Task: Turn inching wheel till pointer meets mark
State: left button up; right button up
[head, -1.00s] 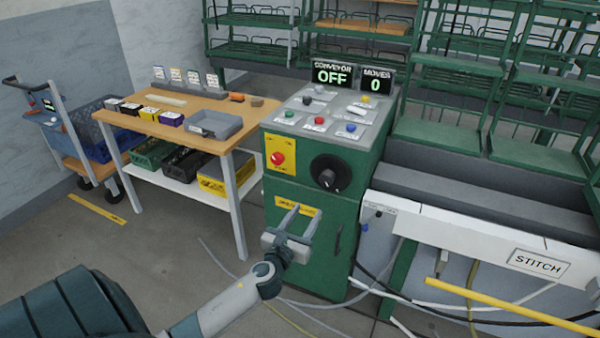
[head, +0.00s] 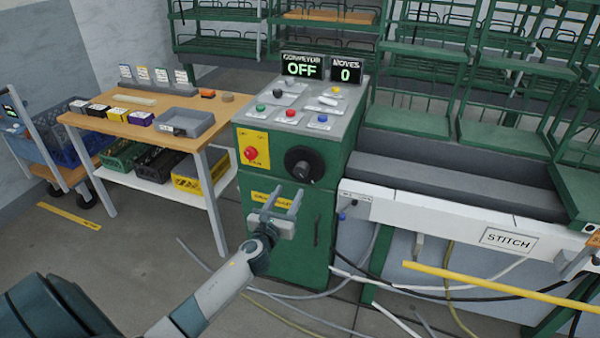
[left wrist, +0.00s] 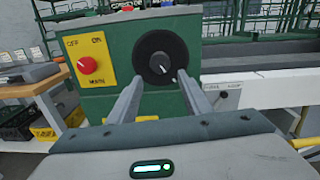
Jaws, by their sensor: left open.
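The inching wheel looks to be the round black knob (head: 303,165) on the front of the green press cabinet (head: 270,215). In the left wrist view the wheel (left wrist: 160,55) is dead ahead, with a small pale pointer line at its lower centre. I cannot make out a separate mark around it. My left gripper (head: 285,193) is open and empty, just below and left of the wheel in the head view. In the left wrist view its fingertips (left wrist: 159,76) flank the wheel's lower part, apparently short of it. My right gripper is not in view.
A red knob on a yellow OFF/ON plate (head: 254,149) is left of the wheel. Buttons top the cabinet, below displays reading OFF (head: 302,68) and MOVES 0 (head: 346,73). A wooden table (head: 130,125) stands left; a white STITCH rail (head: 450,225) and cables lie right.

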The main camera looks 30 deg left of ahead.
aim_at(300, 172)
pick_arm(q)
jog(key=x, duration=0.7)
jog(key=shift+w+a, duration=0.1)
jog(key=shift+w, duration=0.1)
jog(key=x, duration=0.4)
jog(key=shift+b, duration=0.3)
jog(key=shift+w, duration=0.25)
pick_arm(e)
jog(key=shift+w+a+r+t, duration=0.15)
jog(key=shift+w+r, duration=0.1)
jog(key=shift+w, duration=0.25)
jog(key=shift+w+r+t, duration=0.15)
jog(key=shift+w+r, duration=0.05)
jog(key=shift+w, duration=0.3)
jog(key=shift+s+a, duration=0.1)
pick_arm(q)
grip_shut()
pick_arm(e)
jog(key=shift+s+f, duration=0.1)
